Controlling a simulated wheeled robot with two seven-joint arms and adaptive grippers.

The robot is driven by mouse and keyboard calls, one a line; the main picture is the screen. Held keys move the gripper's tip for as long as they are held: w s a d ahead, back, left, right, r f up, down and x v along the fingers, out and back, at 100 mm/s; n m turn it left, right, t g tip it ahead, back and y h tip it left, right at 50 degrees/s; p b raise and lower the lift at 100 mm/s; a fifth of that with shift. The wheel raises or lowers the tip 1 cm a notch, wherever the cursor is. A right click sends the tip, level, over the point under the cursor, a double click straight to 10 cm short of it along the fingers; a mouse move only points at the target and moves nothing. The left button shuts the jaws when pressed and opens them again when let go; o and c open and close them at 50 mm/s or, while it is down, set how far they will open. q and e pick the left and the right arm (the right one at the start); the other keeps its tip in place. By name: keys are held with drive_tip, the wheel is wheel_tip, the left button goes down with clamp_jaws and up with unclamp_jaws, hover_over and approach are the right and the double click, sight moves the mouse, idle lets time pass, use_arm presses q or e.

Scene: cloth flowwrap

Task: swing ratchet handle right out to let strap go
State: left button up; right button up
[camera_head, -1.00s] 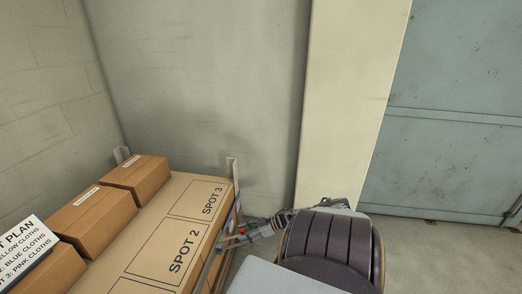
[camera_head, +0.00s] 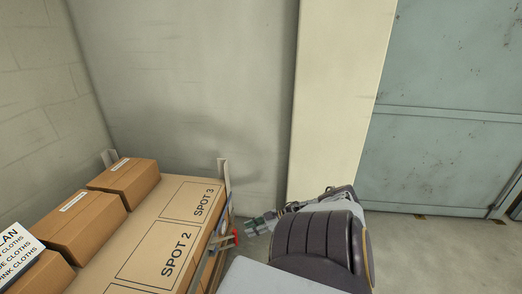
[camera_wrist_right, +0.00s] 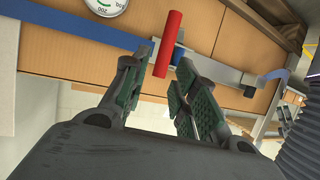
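The red ratchet handle (camera_head: 236,236) is at the right side of the carton stack in the head view. In the right wrist view the handle (camera_wrist_right: 168,42) sticks out from a metal ratchet on the blue strap (camera_wrist_right: 110,35). My right gripper (camera_head: 252,225) is just right of the handle in the head view, with a small gap. In the wrist view my right gripper (camera_wrist_right: 160,78) is open, with green-padded fingers apart. The handle's near end shows between the fingertips, and nothing is clamped. My left gripper is out of view.
A large carton (camera_head: 140,262) marked SPOT 2 and SPOT 3 lies left, with smaller boxes (camera_head: 125,178) and a printed plan sign (camera_head: 15,255). A round gauge (camera_wrist_right: 106,5) shows beside the strap. Wall and cream pillar (camera_head: 335,110) stand behind; floor at right is clear.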

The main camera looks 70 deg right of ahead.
drive_tip(key=shift+v, duration=2.35)
drive_tip(key=shift+s, duration=0.15)
